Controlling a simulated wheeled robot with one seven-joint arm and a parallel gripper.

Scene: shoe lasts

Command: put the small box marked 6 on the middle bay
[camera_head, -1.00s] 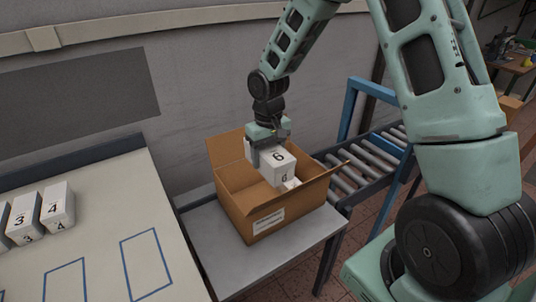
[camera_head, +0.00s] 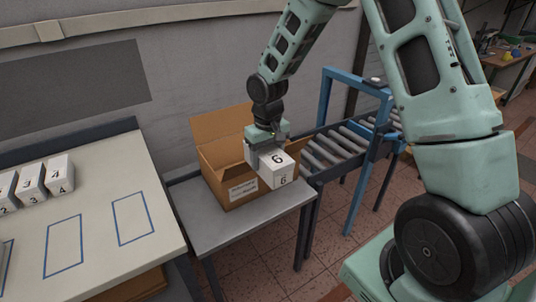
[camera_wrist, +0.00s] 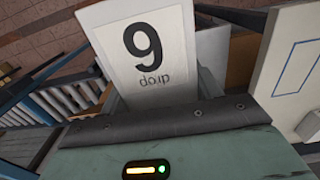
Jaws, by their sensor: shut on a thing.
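The small white box marked 6 (camera_head: 275,166) is held in my gripper (camera_head: 266,147), in front of the cardboard carton in the head view. Its top and front faces both show a 6. In the wrist view the box (camera_wrist: 143,50) fills the upper middle, its digit upside down. My gripper is shut on it. The table at the left has blue outlined bays: one (camera_head: 133,218) at the right, another (camera_head: 64,246) left of it, and an edge of a third at the far left. The two fuller outlines are empty.
The open cardboard carton (camera_head: 229,190) stands on a grey side table (camera_head: 236,222). White boxes marked 2, 3 and 4 (camera_head: 60,174) stand in a row on the left table (camera_head: 103,187). A roller conveyor (camera_head: 335,150) with a blue frame is behind at the right.

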